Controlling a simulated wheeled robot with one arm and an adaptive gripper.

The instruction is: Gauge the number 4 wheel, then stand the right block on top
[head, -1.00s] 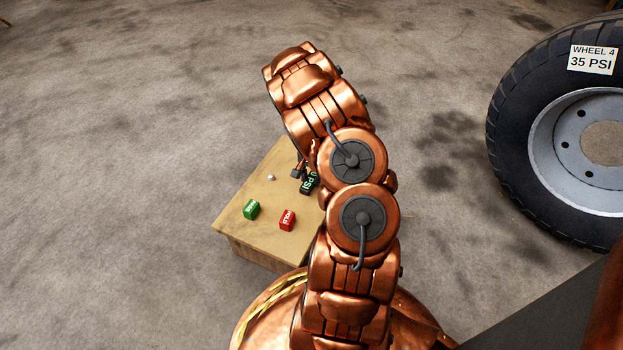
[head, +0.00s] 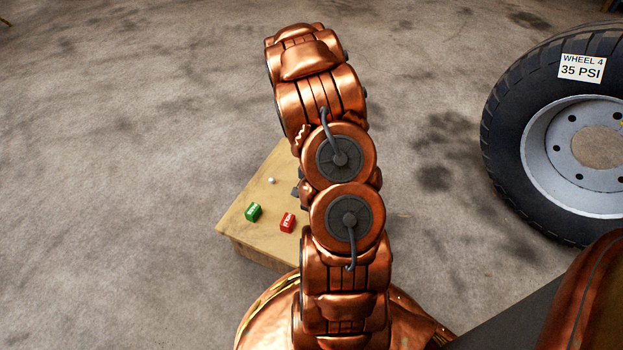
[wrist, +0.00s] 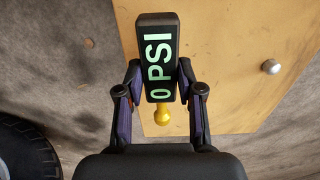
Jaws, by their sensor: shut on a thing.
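The number 4 wheel (head: 506,140) stands at the right in the head view, its label (head: 582,68) reading "WHEEL 4 35 PSI". My gripper (wrist: 160,100) is shut on a black gauge (wrist: 157,50) in the wrist view. The gauge display reads "0 PSI" and a yellow tip points toward my palm. In the head view my arm hides the gauge and most of the gripper. A green block (head: 253,212) and a red block (head: 288,222) sit apart on the wooden box top; their lettering is too small to read surely.
The wooden box (head: 240,218) stands left of my arm, with a small white knob (head: 271,181) on its top. The wrist view shows this knob (wrist: 271,66) and part of a tyre (wrist: 25,152) at lower left. Concrete floor between box and wheel is clear.

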